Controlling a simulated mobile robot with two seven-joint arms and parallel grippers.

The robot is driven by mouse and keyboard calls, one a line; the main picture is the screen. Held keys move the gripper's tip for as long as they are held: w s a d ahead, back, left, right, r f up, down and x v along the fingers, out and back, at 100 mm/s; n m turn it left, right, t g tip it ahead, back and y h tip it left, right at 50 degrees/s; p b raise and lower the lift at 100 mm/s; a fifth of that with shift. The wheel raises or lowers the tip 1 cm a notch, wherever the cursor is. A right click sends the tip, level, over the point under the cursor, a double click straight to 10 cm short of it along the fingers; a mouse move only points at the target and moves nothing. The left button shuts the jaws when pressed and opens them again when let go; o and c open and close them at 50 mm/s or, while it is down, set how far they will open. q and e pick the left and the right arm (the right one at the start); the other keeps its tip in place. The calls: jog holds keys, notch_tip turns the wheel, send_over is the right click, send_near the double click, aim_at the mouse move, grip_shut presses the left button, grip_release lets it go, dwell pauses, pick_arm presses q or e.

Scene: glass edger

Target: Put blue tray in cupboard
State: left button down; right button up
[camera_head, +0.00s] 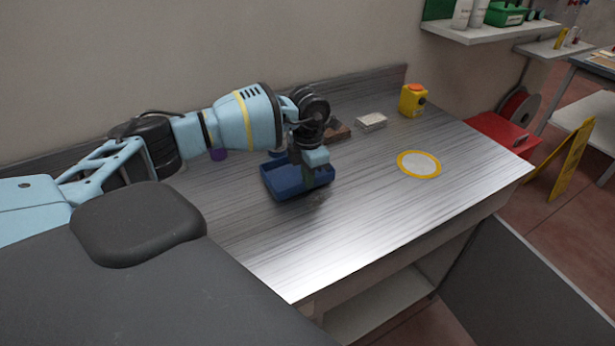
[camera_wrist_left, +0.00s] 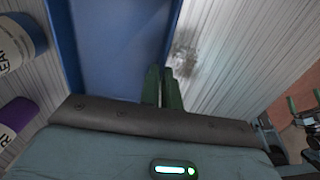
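The blue tray (camera_head: 282,188) rests on the metal-look worktop, or very close to it. My left gripper (camera_head: 309,172) points down at the tray's near right side. In the left wrist view its green fingers (camera_wrist_left: 162,88) are close together on either side of the wall of the blue tray (camera_wrist_left: 115,45), and look shut on it. The cupboard (camera_head: 380,300) is under the worktop, with a pale shelf inside. Its grey door (camera_head: 525,290) stands open to the right.
A yellow-rimmed disc (camera_head: 419,164), a yellow bottle (camera_head: 413,100) and a pale stack (camera_head: 371,121) sit on the worktop (camera_head: 350,220). A purple-capped container (camera_head: 218,154) stands behind my left arm. The worktop's front part is clear.

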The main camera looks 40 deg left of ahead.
pick_arm(q)
jog(key=shift+f, duration=0.1)
jog(key=shift+f, duration=0.15)
jog(key=c, duration=1.6)
grip_release()
notch_tip(320, 180, up, 12)
jog(key=shift+r, duration=0.1)
